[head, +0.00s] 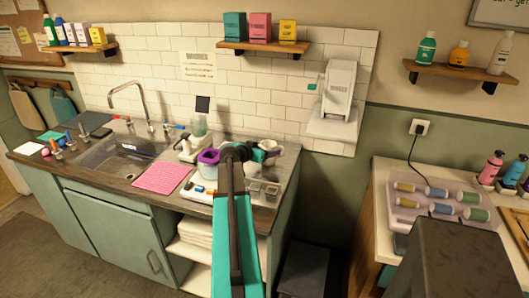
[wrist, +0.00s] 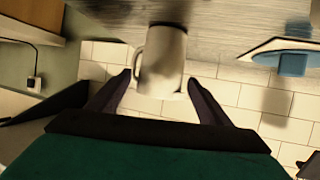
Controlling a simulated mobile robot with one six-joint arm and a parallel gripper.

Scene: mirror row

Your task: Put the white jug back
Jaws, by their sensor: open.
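The white jug (wrist: 163,58) is in the middle of the wrist view, with its handle toward the left. My gripper (wrist: 158,78) is open, with one dark finger on each side of the jug's lower part in the picture. I cannot tell whether either finger touches it. In the head view a white jug (head: 268,146) shows at the right end of the sink counter, just beyond my gripper (head: 244,150), partly hidden by it.
A white wall-mounted dispenser (head: 339,88) is behind on the right. A gap separates the counter from the right table.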

